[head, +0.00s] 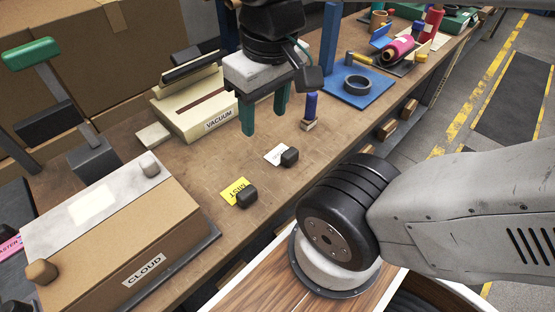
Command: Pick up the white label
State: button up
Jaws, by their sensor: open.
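The white label (273,155) lies flat on the brown workbench, with a black block (290,157) at its right end that covers part of it. A yellow label (233,190) marked MIST lies nearer, with a similar black block (247,197) beside it. My gripper (265,118) hangs above the bench with its two green fingers apart and nothing between them. It is above and behind the white label in the picture, clear of it. Any writing on the white label is too small to read.
A beige box marked VACUUM (205,118) stands left of my gripper. A blue roll on a small stand (311,110) is close on the right. A box marked CLOUD (125,240) fills the front left. A blue mat (345,90) holds a dark ring (358,84).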

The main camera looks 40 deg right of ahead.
aim_at(284, 155)
jog(key=u, duration=0.3)
jog(key=k, duration=1.55)
jog(key=z, duration=0.85)
jog(key=i, duration=1.05)
